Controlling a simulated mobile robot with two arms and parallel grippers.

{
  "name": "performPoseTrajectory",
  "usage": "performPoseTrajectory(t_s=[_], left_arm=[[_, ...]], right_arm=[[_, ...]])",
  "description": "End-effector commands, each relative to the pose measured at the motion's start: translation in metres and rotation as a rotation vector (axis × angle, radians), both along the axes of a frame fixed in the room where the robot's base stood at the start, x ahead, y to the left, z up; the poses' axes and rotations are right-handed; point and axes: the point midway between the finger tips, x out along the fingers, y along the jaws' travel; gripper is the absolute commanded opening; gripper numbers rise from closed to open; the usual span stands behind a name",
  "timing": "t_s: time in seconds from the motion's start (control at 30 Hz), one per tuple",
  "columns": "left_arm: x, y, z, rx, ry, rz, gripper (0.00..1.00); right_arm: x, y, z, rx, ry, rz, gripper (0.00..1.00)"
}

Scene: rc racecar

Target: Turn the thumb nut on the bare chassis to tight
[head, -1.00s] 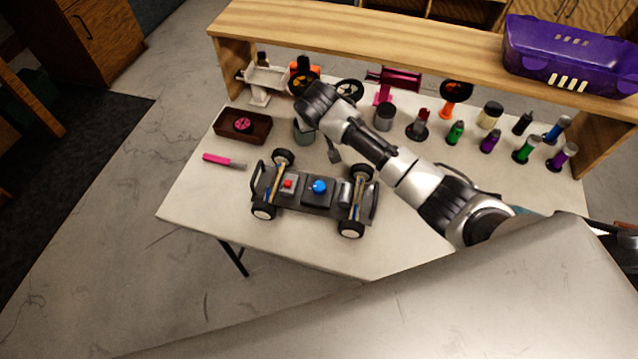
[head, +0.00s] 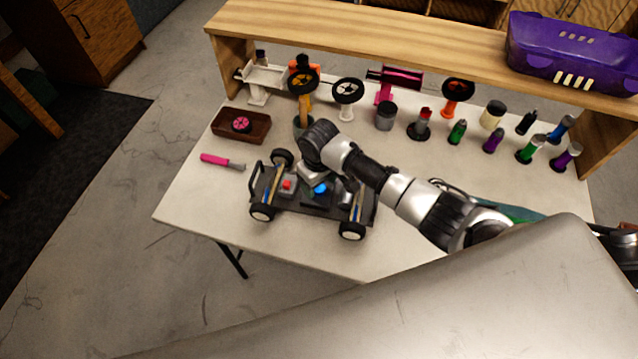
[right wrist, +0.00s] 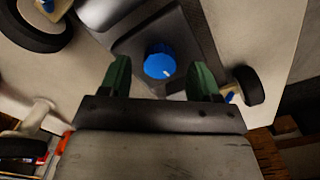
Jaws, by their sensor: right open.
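The bare chassis (head: 283,203) stands on its wheels near the front of the white table. The blue thumb nut (head: 321,188) sits on its middle deck, partly covered by my right gripper in the head view. In the right wrist view the blue nut (right wrist: 160,62) has a small white mark at its lower right. My right gripper (right wrist: 161,80) is open, with its green fingers on either side of the nut's line and the nut a little beyond the tips. No contact shows. My left gripper is not in view.
A red button (head: 287,184) is on the chassis left of the nut. A pink-handled tool (head: 216,160) and a brown tray (head: 228,138) lie at the left. Several bottles and stands line the back under a wooden shelf (head: 400,55) bearing a purple box (head: 570,55).

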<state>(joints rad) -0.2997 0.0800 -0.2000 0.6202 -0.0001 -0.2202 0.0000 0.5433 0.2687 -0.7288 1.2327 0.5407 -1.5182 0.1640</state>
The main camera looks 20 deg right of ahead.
Motion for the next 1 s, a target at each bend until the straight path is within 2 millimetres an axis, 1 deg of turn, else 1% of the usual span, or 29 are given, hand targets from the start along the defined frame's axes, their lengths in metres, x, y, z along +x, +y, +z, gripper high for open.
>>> performPoseTrajectory(t_s=[0.03, 0.13, 0.43, 0.47, 0.7, 0.77, 0.87, 1.0], left_arm=[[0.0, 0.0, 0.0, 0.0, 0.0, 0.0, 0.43], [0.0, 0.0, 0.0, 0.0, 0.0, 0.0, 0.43], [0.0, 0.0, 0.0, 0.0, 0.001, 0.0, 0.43], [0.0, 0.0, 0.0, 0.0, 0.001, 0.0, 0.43], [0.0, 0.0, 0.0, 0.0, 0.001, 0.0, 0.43], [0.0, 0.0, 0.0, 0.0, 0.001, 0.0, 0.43], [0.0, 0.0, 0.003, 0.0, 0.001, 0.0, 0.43], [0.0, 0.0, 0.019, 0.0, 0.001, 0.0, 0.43]], right_arm=[[0.0, 0.0, -0.006, -0.001, 0.002, 0.0, 0.63], [0.0, 0.0, -0.012, -0.001, 0.001, 0.001, 0.63], [0.0, 0.0, -0.014, -0.001, 0.0, 0.001, 0.63], [0.0, 0.0, -0.014, -0.001, 0.0, 0.001, 0.59], [0.0, 0.0, -0.014, -0.001, 0.0, 0.0, 0.23], [0.0, 0.0, -0.014, -0.001, 0.0, 0.0, 0.14], [0.0, 0.0, -0.012, 0.0, 0.0, -0.008, 0.13], [-0.001, 0.001, -0.009, 0.001, 0.003, -0.069, 0.13]])
